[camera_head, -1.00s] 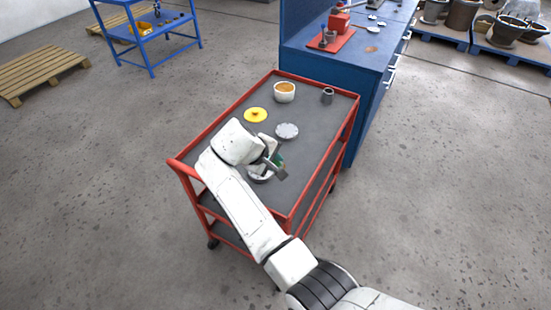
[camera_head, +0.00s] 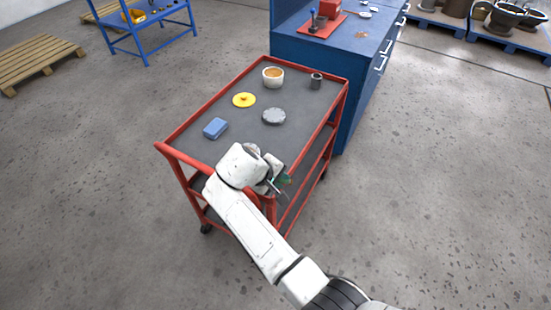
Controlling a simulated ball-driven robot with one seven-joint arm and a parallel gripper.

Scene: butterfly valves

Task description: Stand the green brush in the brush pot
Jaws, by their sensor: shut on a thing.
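My gripper (camera_head: 279,185) is at the near right edge of the red-framed cart, low in the picture. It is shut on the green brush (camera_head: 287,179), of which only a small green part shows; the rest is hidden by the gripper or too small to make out. A small dark grey cup (camera_head: 316,81), which looks like the brush pot, stands upright at the far right corner of the cart top. The gripper is well apart from it, on the near side.
The cart top (camera_head: 240,149) also holds a cream pot with orange inside (camera_head: 273,77), a yellow disc with a knob (camera_head: 244,100), a grey disc (camera_head: 274,117) and a blue block (camera_head: 216,128). A blue workbench (camera_head: 335,60) stands close behind the cart's right side.

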